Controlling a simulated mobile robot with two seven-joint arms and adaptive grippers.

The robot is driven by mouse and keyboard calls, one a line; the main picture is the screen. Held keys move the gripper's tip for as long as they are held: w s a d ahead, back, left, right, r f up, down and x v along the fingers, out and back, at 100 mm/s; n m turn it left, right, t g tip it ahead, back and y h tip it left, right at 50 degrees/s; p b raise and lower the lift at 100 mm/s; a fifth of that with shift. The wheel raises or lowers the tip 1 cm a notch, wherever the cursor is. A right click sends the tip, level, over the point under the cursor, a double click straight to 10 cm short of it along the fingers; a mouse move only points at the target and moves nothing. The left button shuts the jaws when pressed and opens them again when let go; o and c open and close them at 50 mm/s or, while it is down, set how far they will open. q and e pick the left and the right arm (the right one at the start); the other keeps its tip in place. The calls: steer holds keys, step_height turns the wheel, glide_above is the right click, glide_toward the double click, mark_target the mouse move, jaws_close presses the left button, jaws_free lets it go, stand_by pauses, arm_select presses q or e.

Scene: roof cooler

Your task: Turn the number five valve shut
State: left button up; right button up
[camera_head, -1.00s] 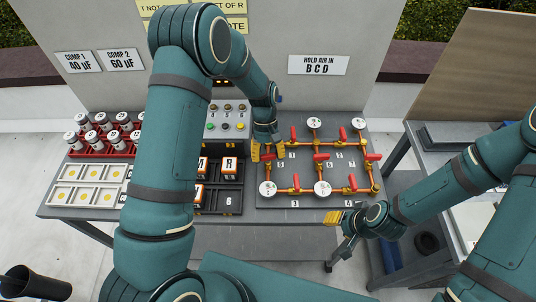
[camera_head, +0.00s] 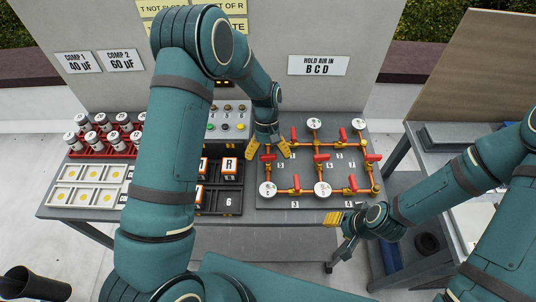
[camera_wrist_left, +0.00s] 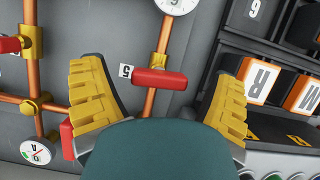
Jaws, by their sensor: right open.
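The number five valve has a red bar handle (camera_wrist_left: 158,79) beside a "5" label (camera_wrist_left: 125,71) in the left wrist view. The handle lies crosswise to its copper pipe (camera_wrist_left: 150,103). In the head view this handle (camera_head: 267,158) is at the left of the pipe board. My left gripper (camera_head: 267,150) is over it with yellow fingers spread. In the left wrist view the left gripper (camera_wrist_left: 160,76) is open, one finger on each side of the handle, with gaps showing. My right gripper (camera_head: 335,219) is open and empty, in front of the board.
The grey board (camera_head: 300,202) carries several other red handles and white gauges (camera_head: 322,188). A black tray (camera_head: 233,211) with orange-and-white blocks is left of it. A red rack of canisters (camera_head: 103,153) stands further left. A side table (camera_head: 450,160) is at right.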

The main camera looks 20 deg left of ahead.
arm_select(q)
steer(key=v, duration=1.2)
stand_by(0.5)
